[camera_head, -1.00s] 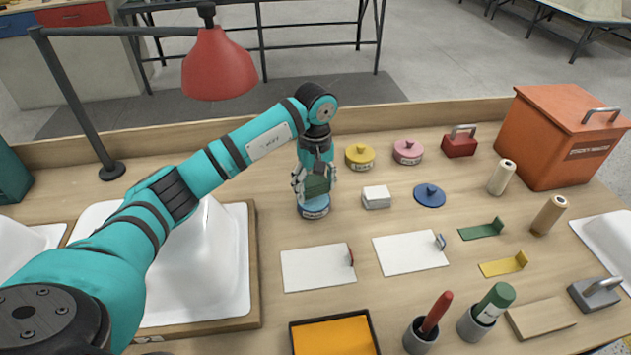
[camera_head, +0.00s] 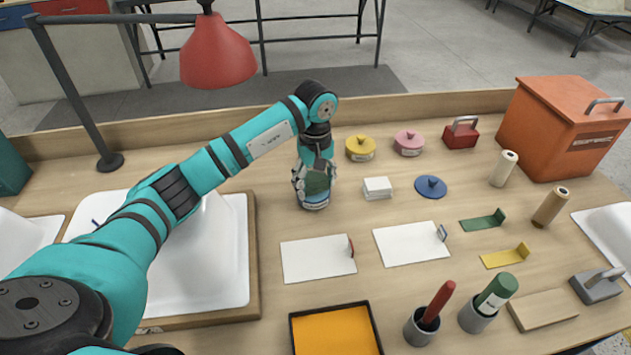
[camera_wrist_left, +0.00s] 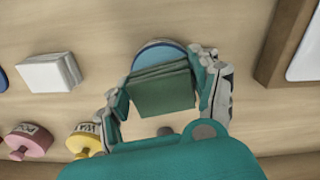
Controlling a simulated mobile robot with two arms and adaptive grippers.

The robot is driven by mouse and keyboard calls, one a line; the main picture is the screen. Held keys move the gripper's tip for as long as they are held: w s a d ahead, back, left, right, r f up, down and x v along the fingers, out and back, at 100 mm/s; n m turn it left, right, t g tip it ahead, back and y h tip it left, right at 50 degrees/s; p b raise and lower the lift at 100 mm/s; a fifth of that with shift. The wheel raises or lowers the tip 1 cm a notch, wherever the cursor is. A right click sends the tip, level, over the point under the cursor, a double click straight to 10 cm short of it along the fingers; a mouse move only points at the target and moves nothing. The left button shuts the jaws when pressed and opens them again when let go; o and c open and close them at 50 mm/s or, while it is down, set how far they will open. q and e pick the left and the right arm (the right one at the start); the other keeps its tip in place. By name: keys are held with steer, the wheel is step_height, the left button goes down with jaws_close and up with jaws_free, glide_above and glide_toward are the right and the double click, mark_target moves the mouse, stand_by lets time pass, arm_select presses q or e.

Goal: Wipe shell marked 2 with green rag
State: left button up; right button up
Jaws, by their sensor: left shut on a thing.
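My left gripper (camera_head: 314,184) is shut on a folded green rag (camera_head: 318,184). In the left wrist view the rag (camera_wrist_left: 162,90) shows as a layered block between the fingers. A round blue-topped tin (camera_wrist_left: 158,54) is right behind it there; the tin (camera_head: 314,205) stands on the bench under the gripper in the head view. I cannot tell whether rag and tin touch. A white shell (camera_head: 215,265) lies in a wood-framed tray, partly hidden by my left arm. Another white shell (camera_head: 30,240) is at the left edge. No shell number is readable. My right gripper is out of view.
Yellow (camera_head: 360,150) and pink (camera_head: 408,144) lidded tins, a white block (camera_head: 377,188) and a blue lid (camera_head: 430,187) are nearby. White boards (camera_head: 318,260) lie in front. A red lamp (camera_head: 218,55) hangs behind my arm. An orange box (camera_head: 560,130) stands at right.

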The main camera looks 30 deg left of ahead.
mark_target(315, 180)
arm_select(q)
steer(key=shift+f+b, duration=0.45)
steer(key=shift+f, duration=0.1)
stand_by(0.4)
stand_by(0.5)
steer(key=shift+r+p, duration=2.05)
steer(key=shift+r, duration=1.45)
steer(key=shift+r, duration=0.1)
